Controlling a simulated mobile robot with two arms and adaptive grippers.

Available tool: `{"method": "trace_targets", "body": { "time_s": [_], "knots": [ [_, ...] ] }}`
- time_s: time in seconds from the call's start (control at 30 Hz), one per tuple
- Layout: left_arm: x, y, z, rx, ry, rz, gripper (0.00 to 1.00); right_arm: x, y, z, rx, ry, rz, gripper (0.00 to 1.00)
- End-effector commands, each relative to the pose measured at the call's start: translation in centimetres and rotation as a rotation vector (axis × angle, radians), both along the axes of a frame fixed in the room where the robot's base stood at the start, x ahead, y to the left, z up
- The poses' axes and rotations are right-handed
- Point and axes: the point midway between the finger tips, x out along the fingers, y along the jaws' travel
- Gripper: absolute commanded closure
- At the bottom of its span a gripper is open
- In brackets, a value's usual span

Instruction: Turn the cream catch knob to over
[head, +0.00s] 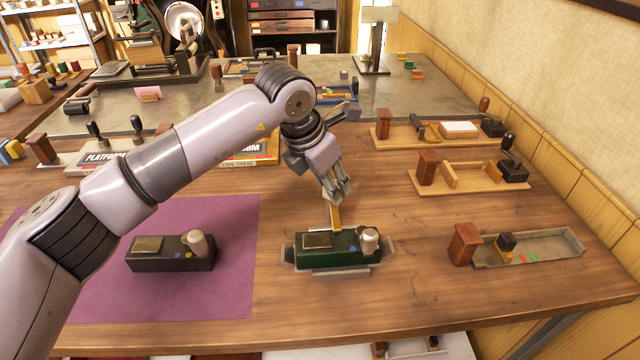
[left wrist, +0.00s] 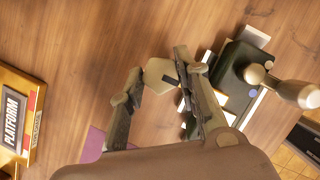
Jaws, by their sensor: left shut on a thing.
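A dark green press box (head: 338,259) stands on the wooden table in the middle of the head view. It has a square plate on top and a cream-topped handle (head: 369,240) at its right end; the box also shows in the left wrist view (left wrist: 232,72). A brass-coloured strip (head: 335,218) shows between its back and my left gripper (head: 340,191). In the left wrist view, the left gripper's fingers are shut on a cream faceted knob (left wrist: 159,76) with a dark mark. The knob is mostly hidden in the head view. My right gripper is out of view.
A similar black box (head: 172,260) with a cream-topped handle stands on the purple mat (head: 228,295) at left. Wooden fixtures (head: 470,180) and a grey tray (head: 545,247) stand at right. Boxed signs (head: 262,150) lie behind the arm. The front table is mostly clear.

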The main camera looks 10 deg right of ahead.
Motion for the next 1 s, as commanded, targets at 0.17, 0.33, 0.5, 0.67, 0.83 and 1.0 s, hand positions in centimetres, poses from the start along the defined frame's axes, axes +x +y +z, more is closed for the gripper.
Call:
{"method": "trace_targets", "body": {
  "time_s": [0.17, 0.33, 0.5, 0.67, 0.83, 1.0],
  "knots": [
    [0.06, -0.03, 0.11, 0.0, -0.001, 0.003, 1.0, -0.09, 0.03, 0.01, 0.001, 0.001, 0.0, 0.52],
    [0.06, -0.01, 0.11, 0.0, -0.001, 0.003, 1.0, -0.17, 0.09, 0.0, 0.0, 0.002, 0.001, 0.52],
    [0.05, 0.0, 0.07, -0.001, -0.001, 0.001, 0.59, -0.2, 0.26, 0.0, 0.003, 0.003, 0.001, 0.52],
    [0.03, 0.0, 0.04, 0.0, 0.0, 0.001, 0.5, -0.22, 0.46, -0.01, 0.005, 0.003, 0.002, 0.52],
    [0.02, 0.0, 0.02, 0.0, 0.0, 0.001, 0.5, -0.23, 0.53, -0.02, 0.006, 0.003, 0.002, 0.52],
    [-0.02, 0.14, 0.44, -0.001, -0.001, 0.001, 0.5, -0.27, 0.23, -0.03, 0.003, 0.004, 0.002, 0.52]
  ]
}}
